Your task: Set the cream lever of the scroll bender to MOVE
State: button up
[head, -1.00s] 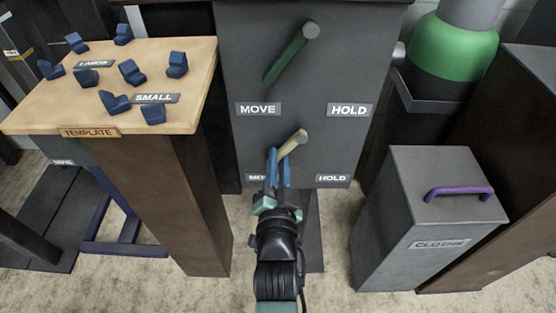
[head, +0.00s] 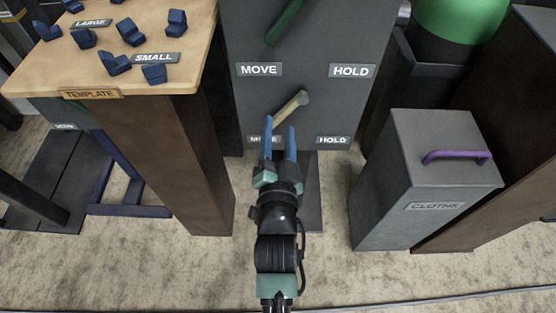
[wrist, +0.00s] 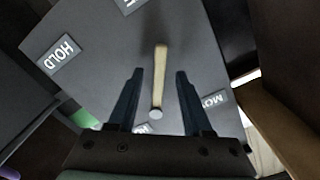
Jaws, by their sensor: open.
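The cream lever (head: 290,105) is on the lower part of the grey panel, slanting from its round grey end at upper right down to the left, toward the lower MOVE label (head: 263,139). The lower HOLD label (head: 333,140) is to its right.
A dark green lever (head: 287,20) is higher on the panel, above the upper MOVE (head: 259,70) and HOLD (head: 351,71) labels. A wooden-topped table (head: 190,75) with blue blocks stands left. A grey box (head: 425,165) with a purple handle stands right.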

jog(key=s+p, duration=0.3)
jog(key=s, duration=0.7)
jog(key=shift+s+p, duration=0.25)
jog(key=shift+p, duration=0.05)
